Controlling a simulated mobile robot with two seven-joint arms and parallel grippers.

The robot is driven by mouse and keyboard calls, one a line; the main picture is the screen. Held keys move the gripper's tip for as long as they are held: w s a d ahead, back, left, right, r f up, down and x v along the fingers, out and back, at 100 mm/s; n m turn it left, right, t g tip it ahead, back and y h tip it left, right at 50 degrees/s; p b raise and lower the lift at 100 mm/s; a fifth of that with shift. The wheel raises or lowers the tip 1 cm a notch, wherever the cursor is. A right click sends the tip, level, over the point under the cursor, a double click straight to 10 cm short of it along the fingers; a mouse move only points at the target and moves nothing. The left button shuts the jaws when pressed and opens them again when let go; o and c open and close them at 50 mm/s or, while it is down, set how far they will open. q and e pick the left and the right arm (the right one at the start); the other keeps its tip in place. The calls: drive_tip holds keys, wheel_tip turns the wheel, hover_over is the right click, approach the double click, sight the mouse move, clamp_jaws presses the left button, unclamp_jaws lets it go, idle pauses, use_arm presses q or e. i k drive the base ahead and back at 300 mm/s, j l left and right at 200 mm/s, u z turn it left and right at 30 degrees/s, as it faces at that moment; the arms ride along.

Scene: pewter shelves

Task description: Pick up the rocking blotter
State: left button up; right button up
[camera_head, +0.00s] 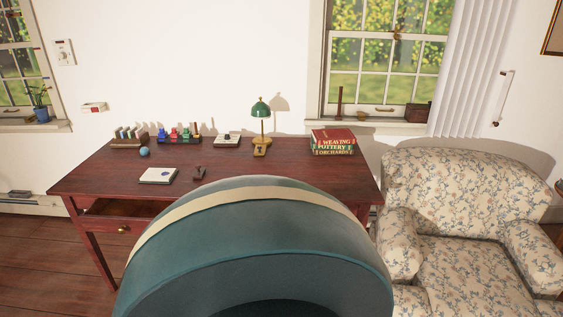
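A small dark brown object with a raised top, which looks like the rocking blotter (198,173), sits on the reddish wooden desk (105,175). It is near the desk's front, just right of a white pad, and behind the teal chair back. It is too small to make out in detail. Neither of my grippers shows in the head view.
The teal chair (260,240) blocks the desk's front middle. On the desk are the white pad (158,175), a green lamp (260,115), coloured bottles (180,135), a blue ball (144,152) and stacked books (333,141). A floral armchair (465,200) stands right.

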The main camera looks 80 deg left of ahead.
sight(199, 171)
drive_tip(key=u, duration=3.2)
